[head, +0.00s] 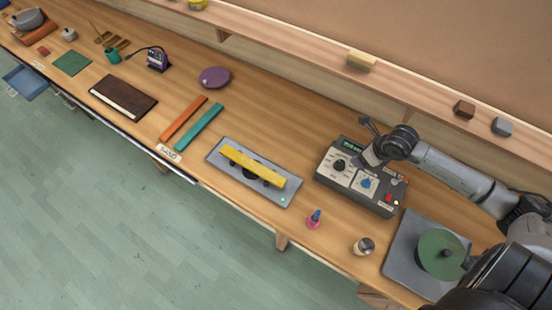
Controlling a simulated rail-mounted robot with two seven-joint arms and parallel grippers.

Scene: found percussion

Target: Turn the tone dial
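A dark grey control box (386,209) sits on the bench right of centre in the head view. Its top has a black knob (340,164) on a white panel and a blue knob (367,183) on another white panel. The labels are too small to read, so I cannot tell which is the tone dial. My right gripper (370,160) is over the back part of the box, close to both knobs. Its fingertips are too small to tell open from shut, or whether they touch anything. My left gripper is not in view.
A grey tray with a yellow bar (253,166) lies left of the box. A small pink-and-blue bottle (314,219) and a jar (363,246) stand in front. A grey plate with a green disc (439,254) is at right. A shelf (300,65) runs behind.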

